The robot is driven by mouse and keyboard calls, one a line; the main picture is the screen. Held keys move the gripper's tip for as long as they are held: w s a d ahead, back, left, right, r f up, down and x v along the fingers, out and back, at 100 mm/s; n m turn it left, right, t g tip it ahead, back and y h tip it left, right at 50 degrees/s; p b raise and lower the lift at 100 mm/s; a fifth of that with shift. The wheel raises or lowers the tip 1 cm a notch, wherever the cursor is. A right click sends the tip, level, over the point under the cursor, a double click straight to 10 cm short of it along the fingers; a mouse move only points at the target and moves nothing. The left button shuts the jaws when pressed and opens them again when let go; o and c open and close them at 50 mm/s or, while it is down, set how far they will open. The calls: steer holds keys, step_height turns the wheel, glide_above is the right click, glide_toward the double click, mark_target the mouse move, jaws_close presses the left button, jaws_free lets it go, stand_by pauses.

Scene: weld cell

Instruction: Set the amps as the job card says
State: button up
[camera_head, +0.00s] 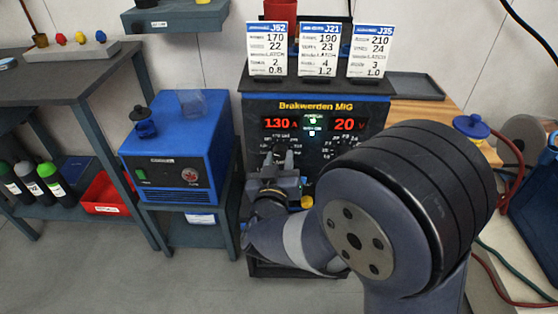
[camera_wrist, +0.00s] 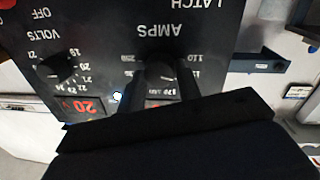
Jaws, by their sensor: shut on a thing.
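The welder (camera_head: 318,107), marked Brakwerden MIG, has a dark front panel with red readouts. The amps readout (camera_head: 281,123) shows 130 A and the volts readout (camera_head: 348,124) shows 20 V. My gripper (camera_head: 283,152) is at the panel's left side, below the amps readout. In the wrist view, upside down, my gripper (camera_wrist: 162,74) is shut on the amps knob (camera_wrist: 161,68) beside the AMPS label; the fingers hide much of it. Three job cards stand on top: J52 (camera_head: 267,50) reads 170, 22; J21 (camera_head: 319,50) reads 190, 23; J35 (camera_head: 371,50) reads 210, 24.
The volts knob (camera_wrist: 56,68) is beside the amps knob in the wrist view. A blue cooler box (camera_head: 178,147) stands left of the welder. A dark bench (camera_head: 60,75) is at far left. A red container (camera_head: 280,10) is behind the cards. My arm covers the panel's lower right.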

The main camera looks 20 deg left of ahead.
steer(key=m+b, duration=0.3)
steer(key=m, duration=0.2)
steer(key=shift+m+g, duration=0.3)
steer(key=m+b, duration=0.3)
steer(key=m, duration=0.2)
steer(key=shift+r+m+g+y, duration=0.1)
steer(key=shift+m+g+y, duration=0.2)
stand_by(0.4)
steer(key=o, duration=1)
steer(key=shift+c, duration=0.2)
steer(key=p+v, duration=0.2)
steer(key=v, duration=0.9)
steer(key=shift+p, duration=0.35)
